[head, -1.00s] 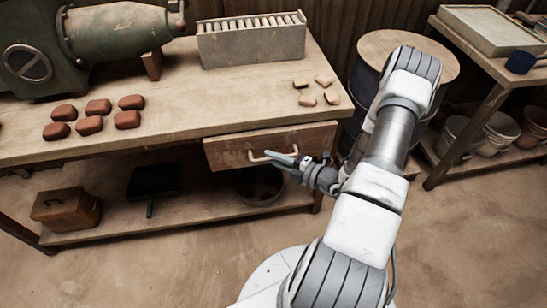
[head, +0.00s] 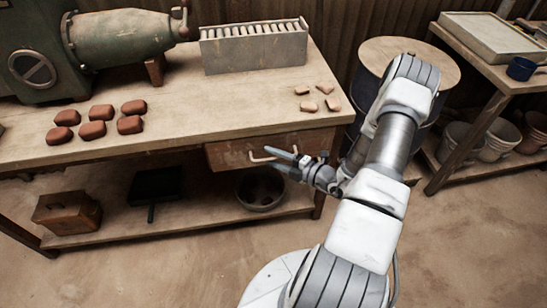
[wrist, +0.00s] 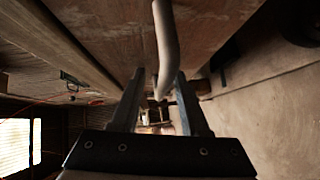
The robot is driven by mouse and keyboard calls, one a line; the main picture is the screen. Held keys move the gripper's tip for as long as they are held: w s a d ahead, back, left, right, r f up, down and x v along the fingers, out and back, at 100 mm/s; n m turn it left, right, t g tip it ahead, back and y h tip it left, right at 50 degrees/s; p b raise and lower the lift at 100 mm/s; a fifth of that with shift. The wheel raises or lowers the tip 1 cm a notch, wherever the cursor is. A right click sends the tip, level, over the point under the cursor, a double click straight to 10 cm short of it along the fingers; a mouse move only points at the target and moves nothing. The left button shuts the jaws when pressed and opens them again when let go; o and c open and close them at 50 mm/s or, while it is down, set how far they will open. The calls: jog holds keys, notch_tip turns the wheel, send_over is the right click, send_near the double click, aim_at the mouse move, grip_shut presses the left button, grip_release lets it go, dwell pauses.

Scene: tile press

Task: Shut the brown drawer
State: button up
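The brown drawer (head: 230,154) is under the front edge of the workbench, its front close to the bench edge and in shadow. Its pale curved handle (head: 258,157) shows left of my gripper (head: 284,158). In the wrist view, the drawer front (wrist: 110,30) fills the top. The handle (wrist: 166,40) comes down between the two fingers of my gripper (wrist: 160,78). The fingers are apart, with the handle narrower than the gap. I cannot tell whether a finger touches the handle.
The workbench (head: 200,115) carries red-brown clay blocks (head: 96,130), small pale pieces (head: 310,106), a slotted rack (head: 255,50) and a green machine (head: 120,42). A wooden box (head: 66,212) and a bowl (head: 261,190) are on the lower shelf. A drum (head: 385,50) stands right.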

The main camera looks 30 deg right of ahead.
jog(key=p+v, duration=0.3)
jog(key=v, duration=1.4)
jog(key=shift+s, duration=0.2)
jog(key=shift+d+r, duration=0.1)
